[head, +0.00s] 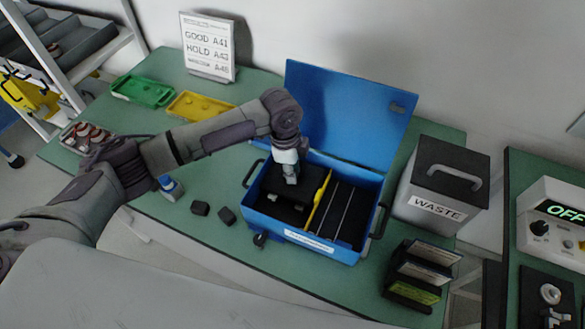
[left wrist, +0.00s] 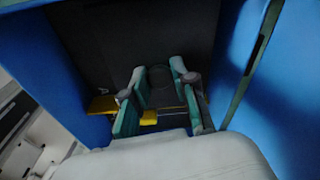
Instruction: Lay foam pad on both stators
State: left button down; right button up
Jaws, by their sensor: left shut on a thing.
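The blue case (head: 315,244) stands open on the green bench. My left gripper (head: 290,178) points down into its left compartment and is shut on the dark foam pad (head: 308,186), which lies flat at or just above the compartment's contents. In the left wrist view my left gripper (left wrist: 161,85) shows its two teal-padded fingers, with the dark pad (left wrist: 110,35) around and beyond them. Small pale bits (head: 270,198) show by the pad's near edge. The stators cannot be made out clearly; the pad and gripper hide most of that compartment. My right gripper is out of view.
A yellow divider (head: 319,201) borders narrow slots on the case's right. The blue lid (head: 345,115) stands up behind. A waste bin (head: 441,185) is close on the right.

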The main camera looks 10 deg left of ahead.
pick_arm(q)
jog(key=shift+f, duration=0.25)
jog(key=c, duration=0.8)
grip_release()
jog(key=shift+c, duration=0.2)
notch_tip(320, 180, up, 12)
jog(key=a, duration=0.1)
jog(key=shift+a, duration=0.25)
